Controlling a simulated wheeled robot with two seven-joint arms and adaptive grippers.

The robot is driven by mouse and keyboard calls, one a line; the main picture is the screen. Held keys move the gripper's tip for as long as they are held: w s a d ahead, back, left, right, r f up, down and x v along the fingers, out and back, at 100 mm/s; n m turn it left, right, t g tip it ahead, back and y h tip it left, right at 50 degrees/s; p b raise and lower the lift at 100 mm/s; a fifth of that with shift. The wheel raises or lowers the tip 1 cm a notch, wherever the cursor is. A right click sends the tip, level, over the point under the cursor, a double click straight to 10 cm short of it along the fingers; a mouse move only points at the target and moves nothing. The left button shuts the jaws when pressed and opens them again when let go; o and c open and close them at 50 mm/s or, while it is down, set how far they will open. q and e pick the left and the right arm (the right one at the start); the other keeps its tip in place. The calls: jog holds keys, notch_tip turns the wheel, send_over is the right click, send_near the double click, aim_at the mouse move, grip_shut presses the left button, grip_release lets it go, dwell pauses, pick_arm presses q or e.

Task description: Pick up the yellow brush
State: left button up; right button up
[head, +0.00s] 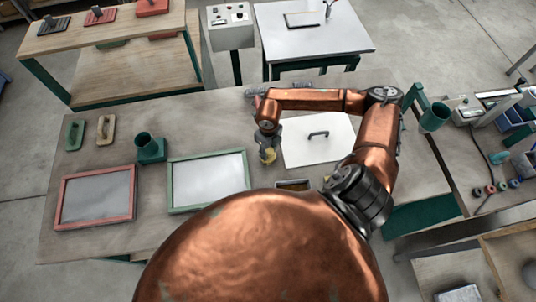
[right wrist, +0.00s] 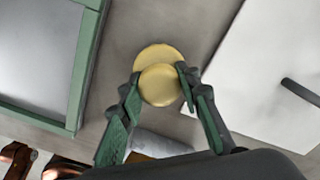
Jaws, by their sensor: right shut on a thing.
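The yellow brush (head: 268,156) is at my right gripper (head: 267,143) in the head view, over the middle of the table. In the right wrist view the brush (right wrist: 160,86) shows as two overlapping round yellow shapes between the green-padded fingers of my right gripper (right wrist: 159,78). The gripper is shut on it. I cannot tell whether the brush is clear of the table. My left gripper is not in view.
A green-framed screen (head: 171,189) lies left of the gripper and a white board with a dark handle (head: 296,151) lies right. Further left are a red-framed screen (head: 62,205), a green cup holder (head: 151,155) and two hand tools (head: 105,128). Bare tabletop (head: 210,120) lies behind them.

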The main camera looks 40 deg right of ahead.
jog(key=shift+d+r+b, duration=0.15)
jog(key=shift+r+b, duration=0.2)
jog(key=shift+r, duration=0.1)
jog(key=s+a+r+b, duration=0.1)
jog(key=s+r+b, duration=0.3)
jog(key=s+r, duration=0.8)
jog(key=shift+s+a, duration=0.15)
jog(key=shift+s, duration=0.85)
